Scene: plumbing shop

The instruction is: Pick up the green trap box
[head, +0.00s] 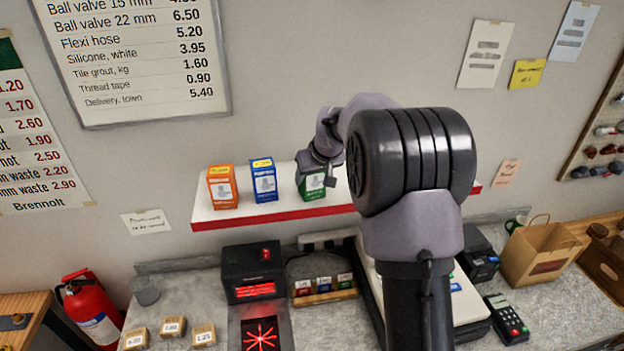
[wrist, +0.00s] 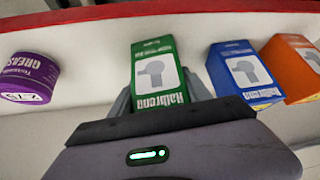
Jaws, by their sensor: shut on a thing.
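The green trap box (head: 312,187) stands on the white wall shelf with the red front edge (head: 275,218), right of the other boxes in the head view. My gripper (head: 322,168) reaches it from above, and its upper part hides some of the box. In the wrist view the green box (wrist: 158,85) sits between the jaws of my gripper (wrist: 160,105), which are shut on it. The box looks upright and still at shelf level; I cannot tell whether it touches the shelf.
A blue box (head: 264,181) and an orange box (head: 222,187) stand left of the green one on the shelf. A purple grease tub (wrist: 28,78) is on its other side in the wrist view. Below are a scanner (head: 254,273), a card terminal (head: 506,319) and a paper bag (head: 540,252).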

